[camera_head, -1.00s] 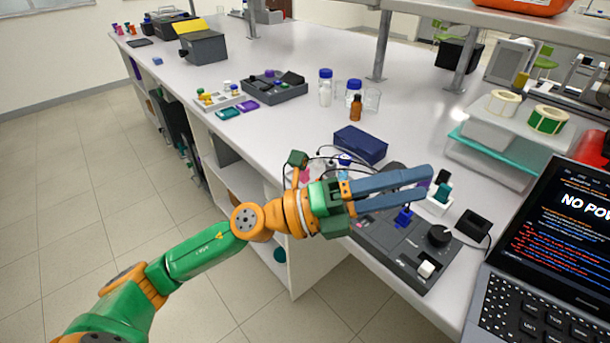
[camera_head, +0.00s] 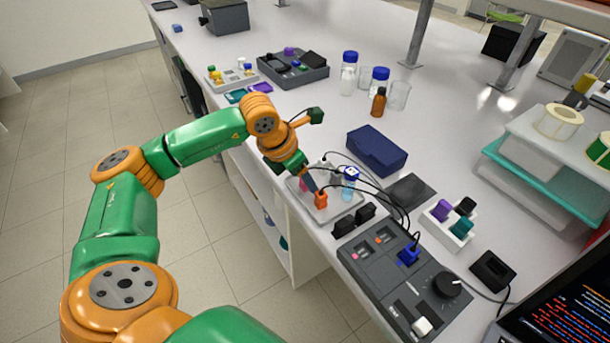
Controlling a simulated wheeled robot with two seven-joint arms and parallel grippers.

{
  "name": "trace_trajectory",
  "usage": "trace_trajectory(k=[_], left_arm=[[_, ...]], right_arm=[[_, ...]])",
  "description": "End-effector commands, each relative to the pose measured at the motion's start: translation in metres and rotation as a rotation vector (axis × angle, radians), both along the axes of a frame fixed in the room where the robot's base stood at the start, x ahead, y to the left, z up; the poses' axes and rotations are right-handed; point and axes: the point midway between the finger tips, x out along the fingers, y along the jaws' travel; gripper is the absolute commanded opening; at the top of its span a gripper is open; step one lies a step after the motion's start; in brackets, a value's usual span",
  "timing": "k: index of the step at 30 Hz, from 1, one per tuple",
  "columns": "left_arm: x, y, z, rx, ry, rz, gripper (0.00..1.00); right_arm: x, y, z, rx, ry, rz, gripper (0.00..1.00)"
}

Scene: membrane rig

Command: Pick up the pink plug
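A small pink piece, likely the pink plug (camera_head: 303,185), shows at the left part of a pale tray (camera_head: 340,213), mostly hidden by my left gripper. My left gripper (camera_head: 312,187) points down over this tray, with its fingers seen nearly edge-on, so their gap does not show. An orange-red plug (camera_head: 321,200) stands right at the fingertips; I cannot tell whether they touch it. My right gripper is not in view.
A blue-capped vial (camera_head: 349,183) and dark cables are close to the right of the gripper. A grey control panel (camera_head: 385,272) with a blue plug (camera_head: 408,256) stands in front. A dark blue box (camera_head: 377,150) and a white rack (camera_head: 446,228) of plugs are nearby.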

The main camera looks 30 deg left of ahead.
Motion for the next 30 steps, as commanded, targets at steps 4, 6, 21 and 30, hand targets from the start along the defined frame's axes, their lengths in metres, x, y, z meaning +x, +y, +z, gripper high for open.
trace_trajectory(k=[4, 6, 21, 30], left_arm=[[0.002, -0.001, -0.006, 0.001, -0.001, 0.0, 0.62], [0.002, -0.001, -0.006, -0.001, -0.002, 0.0, 0.62], [0.002, -0.001, -0.005, -0.002, -0.002, 0.0, 0.0], [0.003, -0.002, 0.016, -0.003, -0.008, -0.002, 0.0]], right_arm=[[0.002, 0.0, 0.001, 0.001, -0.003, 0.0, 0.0], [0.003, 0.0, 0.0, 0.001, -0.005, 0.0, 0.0], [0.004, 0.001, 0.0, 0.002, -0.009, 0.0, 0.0], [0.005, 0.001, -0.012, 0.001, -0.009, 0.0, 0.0]])
